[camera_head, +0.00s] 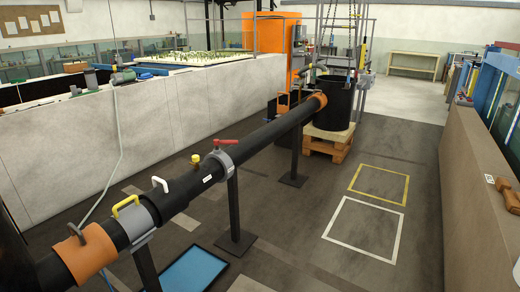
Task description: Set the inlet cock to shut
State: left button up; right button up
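A long black pipe (265,136) runs from the lower left to a black drum (334,102) at the back. Nearer are a small yellow knob (195,160), a white loop handle (160,185) and a yellow loop handle (126,205). A grey-brown lever (77,233) stands on the orange collar at the lower left. No label shows which is the inlet cock, and I cannot tell its setting. Neither of my grippers is in view.
Dark posts hold the pipe up; a blue tray (197,268) lies on the floor below. A long pale wall (130,120) runs along the left.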

aim_at(217, 142)
jog(key=i+l+u, duration=0.5)
jog(key=l, duration=0.15)
jog(key=i+l+u, duration=0.1)
jog(key=i, duration=0.3)
jog(key=i+l+u, duration=0.15)
jog(key=i, duration=0.25)
jog(key=i+l+u, duration=0.1)
jog(key=i, duration=0.25)
jog(key=l, duration=0.1)
